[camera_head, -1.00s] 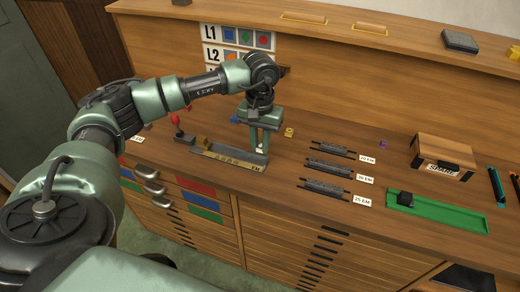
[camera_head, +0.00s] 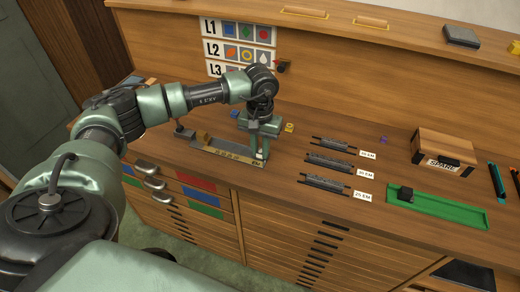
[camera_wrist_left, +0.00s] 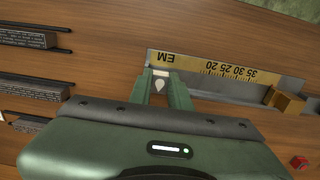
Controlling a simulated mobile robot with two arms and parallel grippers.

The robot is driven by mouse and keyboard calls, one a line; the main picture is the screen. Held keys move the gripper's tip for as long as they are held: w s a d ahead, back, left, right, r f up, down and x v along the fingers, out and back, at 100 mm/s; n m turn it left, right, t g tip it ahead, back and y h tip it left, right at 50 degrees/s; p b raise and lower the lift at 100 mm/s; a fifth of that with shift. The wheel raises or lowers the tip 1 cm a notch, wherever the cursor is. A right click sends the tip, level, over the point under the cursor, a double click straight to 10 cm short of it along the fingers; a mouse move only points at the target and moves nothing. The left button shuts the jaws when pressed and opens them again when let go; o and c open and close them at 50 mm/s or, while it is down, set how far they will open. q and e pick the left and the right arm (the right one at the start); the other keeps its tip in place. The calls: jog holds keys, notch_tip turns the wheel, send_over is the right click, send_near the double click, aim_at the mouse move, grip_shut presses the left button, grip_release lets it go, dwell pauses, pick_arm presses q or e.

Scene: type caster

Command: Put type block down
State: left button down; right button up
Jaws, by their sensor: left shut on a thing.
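My left gripper (camera_head: 257,153) is shut on a small type block (camera_wrist_left: 161,82), whose pale face with a teardrop mark shows between the fingertips in the left wrist view. The gripper points down at the EM end of the composing stick (camera_head: 222,154), a grey tray with a brass scale edge. In the left wrist view the fingers (camera_wrist_left: 162,90) are at the EM end of the scale (camera_wrist_left: 225,70). A wooden slider (camera_wrist_left: 287,102) sits farther along the stick. I cannot tell whether the block touches the stick's floor. My right gripper is not in view.
Several dark type lines (camera_head: 330,162) with EM labels lie right of the stick. A green tray (camera_head: 450,212) holding a dark block and a wooden SPARE box (camera_head: 440,150) stand farther right. A small yellow block (camera_head: 289,127) is behind the gripper. A symbol chart (camera_head: 238,50) is behind.

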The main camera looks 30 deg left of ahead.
pick_arm(q)
jog(key=shift+s+f, duration=0.1)
jog(key=c, duration=1.3)
grip_release()
jog(key=shift+f, duration=0.1)
jog(key=shift+s, duration=0.15)
